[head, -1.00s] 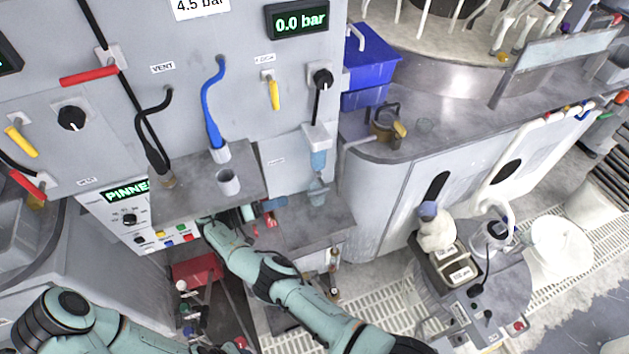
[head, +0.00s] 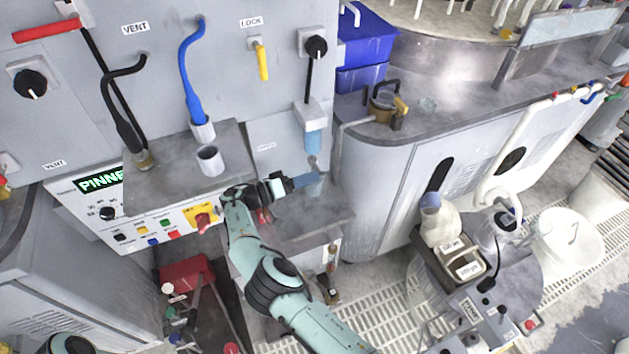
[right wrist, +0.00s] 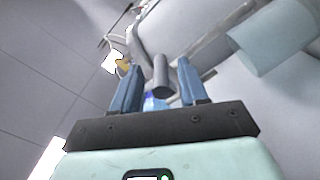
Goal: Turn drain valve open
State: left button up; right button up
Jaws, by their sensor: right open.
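A clear blue bowl (head: 313,143) hangs under a grey fitting on the panel. A small fitting (head: 312,164), which looks like the drain valve, sits at its lower end, partly hard to make out. My right gripper (head: 306,181) is open just below this fitting, with its blue fingers pointing right. In the right wrist view a grey rod-like piece (right wrist: 160,76) shows between the two open blue fingers; I cannot tell whether they touch it. A pale blue cylinder (right wrist: 270,45) is at the upper right there. My left gripper is out of view.
A grey shelf (head: 180,190) with a grey cup (head: 210,160) stands left of my right gripper. A yellow LOCK handle (head: 263,62) and a black knob (head: 316,46) are above. A rounded grey machine housing (head: 385,190) stands close on the right.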

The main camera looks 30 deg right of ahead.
jog(key=shift+d, duration=1.2)
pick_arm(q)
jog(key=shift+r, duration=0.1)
pick_arm(e)
grip_shut()
jog(key=shift+f+b, duration=0.25)
jog(key=shift+b, duration=0.05)
jog(key=h+b, duration=0.2)
jog(key=b, duration=0.2)
jog(key=f+h+b, duration=0.1)
jog(key=h+b, duration=0.1)
jog(key=b, duration=0.2)
jog(key=shift+s+h, duration=0.1)
jog(key=shift+h, duration=0.2)
jog(key=shift+r+h+b, duration=0.1)
jog(key=shift+h+b, duration=0.4)
jog(key=shift+b, duration=0.1)
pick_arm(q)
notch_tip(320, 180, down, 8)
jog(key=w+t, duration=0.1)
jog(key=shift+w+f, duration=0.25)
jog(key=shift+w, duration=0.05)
pick_arm(e)
jog(key=shift+r, duration=0.1)
